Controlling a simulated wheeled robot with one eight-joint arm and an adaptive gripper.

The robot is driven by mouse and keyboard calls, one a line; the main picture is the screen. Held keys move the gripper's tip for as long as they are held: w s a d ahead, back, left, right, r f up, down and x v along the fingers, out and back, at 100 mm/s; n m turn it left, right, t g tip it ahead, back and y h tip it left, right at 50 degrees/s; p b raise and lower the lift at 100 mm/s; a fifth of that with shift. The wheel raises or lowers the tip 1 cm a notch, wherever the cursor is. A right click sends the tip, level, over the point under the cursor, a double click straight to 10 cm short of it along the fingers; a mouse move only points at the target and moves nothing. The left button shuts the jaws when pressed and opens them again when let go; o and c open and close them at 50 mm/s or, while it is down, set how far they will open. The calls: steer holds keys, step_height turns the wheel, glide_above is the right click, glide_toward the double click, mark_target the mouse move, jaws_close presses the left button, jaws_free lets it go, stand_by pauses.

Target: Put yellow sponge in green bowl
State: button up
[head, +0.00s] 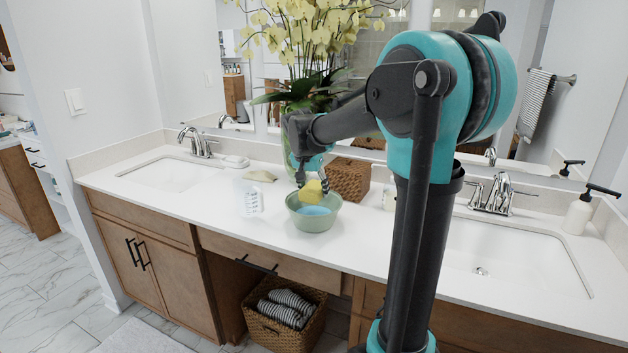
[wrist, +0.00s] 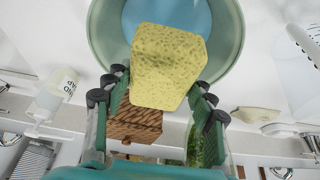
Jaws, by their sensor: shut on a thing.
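The yellow sponge (head: 312,191) is held in my gripper (head: 309,178), just above the green bowl (head: 301,220). In the wrist view the sponge (wrist: 168,68) sits between the two fingers of my gripper (wrist: 155,88), which touch its sides. It overlaps the near part of the green bowl (wrist: 231,50) there and hides part of the inside. The bowl stands upright on the white counter and has a light blue inner bottom or content.
A clear cup-like container (head: 249,198) stands left of the bowl. A woven brown box (head: 349,180) and a flower vase are behind it. Sinks lie at both sides. A soap bottle (head: 579,213) stands at the far right. The counter in front of the bowl is clear.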

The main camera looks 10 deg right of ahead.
mark_target(316, 185)
steer(key=shift+f, duration=1.6)
steer(key=o, duration=1)
steer(key=shift+r, duration=3.5)
steer(key=shift+s, duration=0.15)
